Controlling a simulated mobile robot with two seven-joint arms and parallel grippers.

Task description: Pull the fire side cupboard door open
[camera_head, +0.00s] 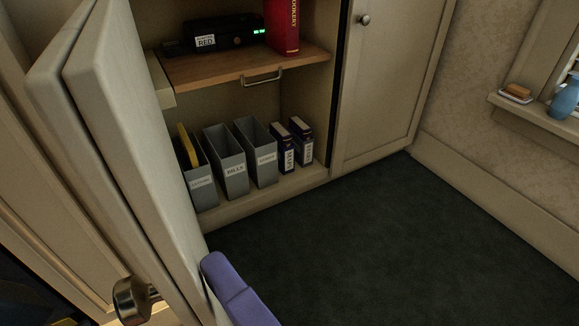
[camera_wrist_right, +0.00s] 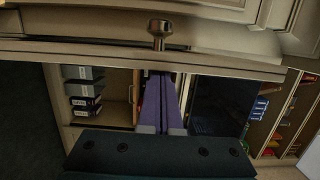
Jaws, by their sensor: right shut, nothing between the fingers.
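The cupboard door (camera_head: 135,130) is cream and stands swung wide open at the left of the head view. Its round metal knob (camera_head: 132,300) is on the outer face at the lower left, and also shows in the right wrist view (camera_wrist_right: 160,28). My right gripper (camera_head: 232,285), with purple fingers, is on the inner side of the door, close by its free edge. In the right wrist view its fingers (camera_wrist_right: 161,76) are together and empty, pointing at the door; whether they touch it I cannot tell. My left gripper is out of view.
Inside the cupboard, grey file boxes (camera_head: 228,160) and dark binders (camera_head: 283,147) stand below a wooden shelf (camera_head: 235,68) with a black device (camera_head: 222,32) and a red book (camera_head: 283,25). A second door (camera_head: 385,85) is shut. The dark carpet (camera_head: 370,240) is clear.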

